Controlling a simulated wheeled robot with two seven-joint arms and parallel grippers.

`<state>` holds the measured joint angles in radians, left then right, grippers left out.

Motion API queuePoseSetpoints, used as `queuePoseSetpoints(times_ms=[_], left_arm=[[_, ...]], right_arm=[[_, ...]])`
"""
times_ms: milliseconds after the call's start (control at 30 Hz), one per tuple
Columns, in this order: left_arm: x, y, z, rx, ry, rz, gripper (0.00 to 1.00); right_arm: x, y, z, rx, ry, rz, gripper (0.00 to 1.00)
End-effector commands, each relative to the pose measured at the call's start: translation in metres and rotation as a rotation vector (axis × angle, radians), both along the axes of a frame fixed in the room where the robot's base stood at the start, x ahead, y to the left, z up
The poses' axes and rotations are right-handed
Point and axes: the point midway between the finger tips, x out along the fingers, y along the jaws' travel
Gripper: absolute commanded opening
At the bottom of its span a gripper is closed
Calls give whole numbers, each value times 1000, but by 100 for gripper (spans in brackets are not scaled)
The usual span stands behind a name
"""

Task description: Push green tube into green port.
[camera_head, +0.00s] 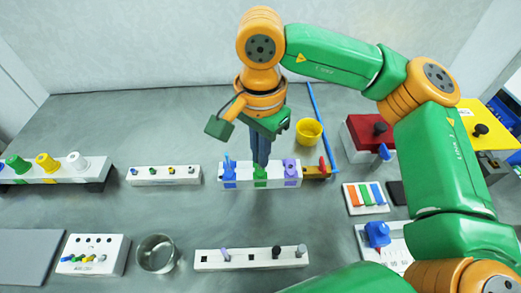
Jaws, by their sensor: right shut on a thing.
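A white block (240,182) in the middle of the table carries a blue port (229,182), a green port (260,181) and a purple port (290,180) in a row. A blue tube (228,163) stands up at the blue port. My right gripper (261,164) points straight down at the green port, its dark fingers shut. The green tube is hidden by the fingers and cannot be made out, nor can how deep it sits. My left gripper is not in view.
A yellow cup (308,133) and a blue rod (320,125) lie right of the gripper. A red lever (322,166) stands at the block's right end. A low white peg block (251,258) lies in front, with clear table between.

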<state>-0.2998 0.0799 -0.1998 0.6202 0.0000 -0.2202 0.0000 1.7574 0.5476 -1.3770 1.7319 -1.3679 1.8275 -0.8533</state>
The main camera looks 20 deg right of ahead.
Motion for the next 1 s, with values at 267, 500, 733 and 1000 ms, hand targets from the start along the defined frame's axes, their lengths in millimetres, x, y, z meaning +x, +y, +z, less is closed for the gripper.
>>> queuePoseSetpoints(times_ms=[267, 500, 733, 1000], left_arm=[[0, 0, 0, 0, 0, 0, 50], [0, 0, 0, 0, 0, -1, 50], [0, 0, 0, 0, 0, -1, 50], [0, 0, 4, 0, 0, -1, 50]], right_arm=[[0, 0, 0, 0, 1, 0, 38], [0, 0, 0, 0, 0, 0, 40], [1, 1, 31, 2, -3, -1, 40], [0, 0, 70, 1, 0, 0, 40]])
